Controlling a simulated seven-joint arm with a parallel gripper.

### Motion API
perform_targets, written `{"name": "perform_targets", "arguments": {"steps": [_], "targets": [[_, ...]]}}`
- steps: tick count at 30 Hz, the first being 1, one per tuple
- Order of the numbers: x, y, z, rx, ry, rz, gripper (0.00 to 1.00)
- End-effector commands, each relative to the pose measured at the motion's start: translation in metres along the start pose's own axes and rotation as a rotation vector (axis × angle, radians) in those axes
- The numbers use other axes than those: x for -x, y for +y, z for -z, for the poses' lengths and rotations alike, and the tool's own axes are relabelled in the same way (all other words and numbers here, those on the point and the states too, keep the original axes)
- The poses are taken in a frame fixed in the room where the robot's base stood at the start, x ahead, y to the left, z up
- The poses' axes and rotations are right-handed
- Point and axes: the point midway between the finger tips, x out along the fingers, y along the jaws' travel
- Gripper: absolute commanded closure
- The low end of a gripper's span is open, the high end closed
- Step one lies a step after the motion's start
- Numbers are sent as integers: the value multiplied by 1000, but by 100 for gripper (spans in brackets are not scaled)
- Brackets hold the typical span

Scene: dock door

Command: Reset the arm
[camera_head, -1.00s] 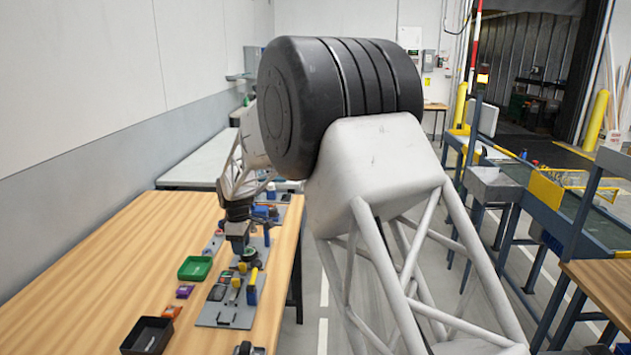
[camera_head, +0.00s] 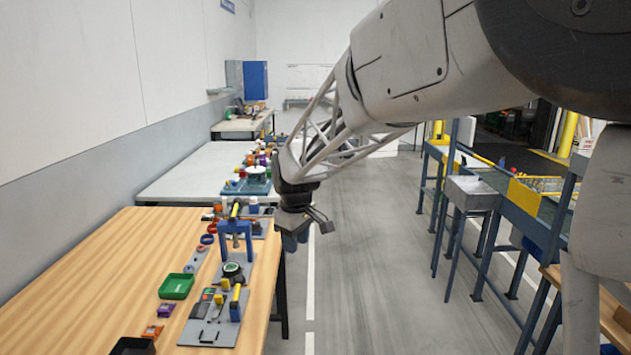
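My gripper (camera_head: 303,228) hangs at the end of my arm, just right of the wooden table's right edge, above the floor aisle. It is small and dark in this view. I cannot make out whether its fingers are apart or together, and I see nothing clearly held in it. My arm reaches in from the upper right, bent at a large joint, with its lattice forearm sloping down to the left.
The wooden table (camera_head: 95,270) holds a green tray (camera_head: 176,286), a black bin (camera_head: 133,346), a grey tool board (camera_head: 212,332) and a blue frame (camera_head: 236,238). A white table (camera_head: 190,172) stands behind. A conveyor (camera_head: 520,200) runs along the right. The floor aisle (camera_head: 385,270) between is clear.

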Motion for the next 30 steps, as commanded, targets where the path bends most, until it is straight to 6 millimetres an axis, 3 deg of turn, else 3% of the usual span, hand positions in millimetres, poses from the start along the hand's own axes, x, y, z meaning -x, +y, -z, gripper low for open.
{"name": "perform_targets", "arguments": {"steps": [3,15,30], "targets": [[16,-4,-36,-73,9,-10,62],[51,-31,-145,-319,35,-37,62],[66,-87,-272,-626,71,-69,62]]}}
